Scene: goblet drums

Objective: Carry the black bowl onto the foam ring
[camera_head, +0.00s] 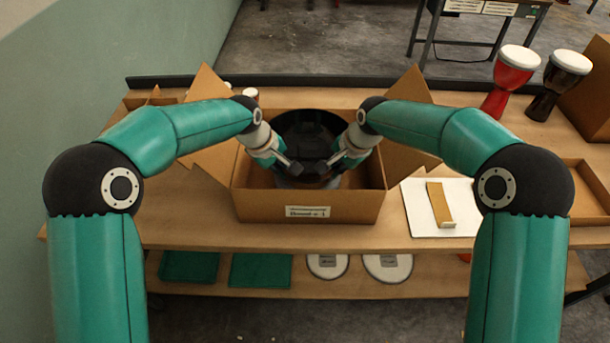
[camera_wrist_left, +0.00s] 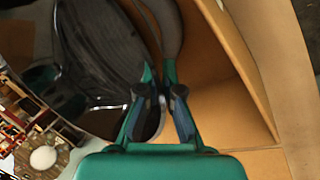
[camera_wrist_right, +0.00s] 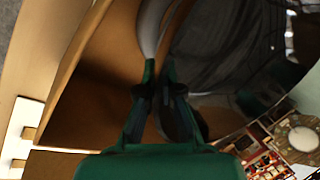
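The glossy black bowl (camera_head: 308,128) is upright inside the open cardboard box (camera_head: 258,205) in the head view. Part of the grey foam ring (camera_head: 298,184) shows below the bowl's near side; it also shows in the left wrist view (camera_wrist_left: 172,28) and right wrist view (camera_wrist_right: 150,25). The bowl is above the ring; I cannot tell whether they touch. My left gripper (camera_wrist_left: 158,72) is shut on the bowl's rim at the left. My right gripper (camera_wrist_right: 160,72) is shut on the rim at the right. The arms hide parts of the bowl's sides.
Box flaps stand up at both sides (camera_head: 410,150). A white board with a brown strip (camera_head: 438,205) lies right of the box. Red (camera_head: 512,78) and dark (camera_head: 558,82) goblet drums stand at the back right. Green trays (camera_head: 260,270) and round drumheads (camera_head: 388,267) lie on the lower shelf.

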